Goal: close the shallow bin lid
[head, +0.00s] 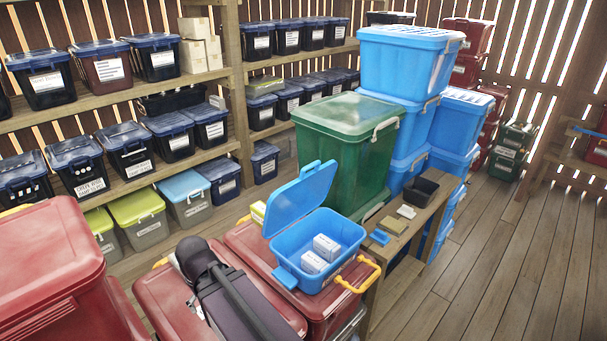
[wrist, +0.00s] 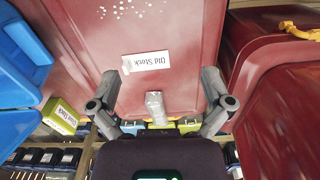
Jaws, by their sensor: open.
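My gripper (wrist: 160,103) shows in the wrist view, fingers spread wide and empty, over red bins left of the shallow bin. In the head view my dark arm hides the fingers. Blue plastic (wrist: 18,112) at the left edge of the wrist view appears to be part of the shallow bin; it is apart from the fingers.
A large red bin (head: 50,255) stands close on the left. A tall green bin (head: 345,155) and stacked blue bins (head: 400,65) stand behind the shallow bin. A wooden bench (head: 412,225) with small items is to its right. The floor at far right is clear.

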